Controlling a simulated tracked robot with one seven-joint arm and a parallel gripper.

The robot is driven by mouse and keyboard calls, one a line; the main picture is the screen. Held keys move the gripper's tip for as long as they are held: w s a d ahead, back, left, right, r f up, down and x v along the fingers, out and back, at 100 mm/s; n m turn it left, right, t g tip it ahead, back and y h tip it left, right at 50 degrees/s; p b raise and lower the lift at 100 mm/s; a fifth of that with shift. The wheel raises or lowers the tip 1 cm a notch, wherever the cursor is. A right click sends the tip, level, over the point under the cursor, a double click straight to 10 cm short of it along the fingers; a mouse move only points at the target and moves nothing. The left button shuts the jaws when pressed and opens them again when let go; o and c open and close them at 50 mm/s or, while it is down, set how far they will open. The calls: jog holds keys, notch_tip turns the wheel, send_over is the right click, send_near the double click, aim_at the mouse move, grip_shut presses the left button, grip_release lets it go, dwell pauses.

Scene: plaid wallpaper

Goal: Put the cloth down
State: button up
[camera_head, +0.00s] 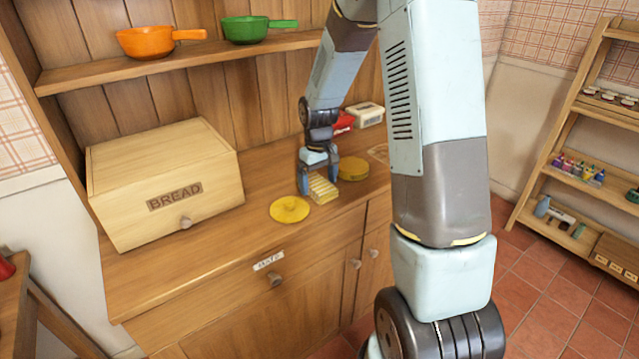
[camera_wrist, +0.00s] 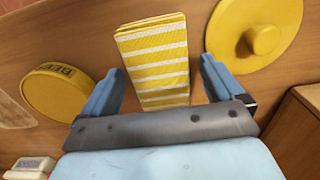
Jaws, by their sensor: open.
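The cloth (camera_head: 322,188) is folded, yellow with white stripes, and lies on the wooden counter top. In the wrist view the cloth (camera_wrist: 157,60) lies flat, ahead of and partly between the fingers. My gripper (camera_head: 318,184) is just above the counter, pointing down at the cloth. In the wrist view my gripper (camera_wrist: 158,85) has its two blue fingers spread wide, with a gap on both sides of the cloth. Whether the fingertips touch the counter I cannot tell.
A yellow lid with a knob (camera_head: 290,209) lies left of the cloth, and a round yellow tin (camera_head: 353,168) stands to its right. A bread box (camera_head: 165,180) fills the counter's left. A red item (camera_head: 343,122) and a white tub (camera_head: 366,114) are behind.

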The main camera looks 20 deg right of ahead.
aim_at(319, 185)
notch_tip(319, 185, up, 11)
jog(key=s+r+m+t, duration=0.2)
jog(key=s+r+t, duration=0.1)
jog(key=s+r, duration=0.9)
jog(key=s+r+m+t, duration=0.1)
jog(key=s+r+t, duration=0.1)
jog(key=s, duration=1.4)
jog(key=shift+r+m+t, duration=0.3)
jog(key=shift+r, duration=0.6)
jog(key=shift+d, duration=0.1)
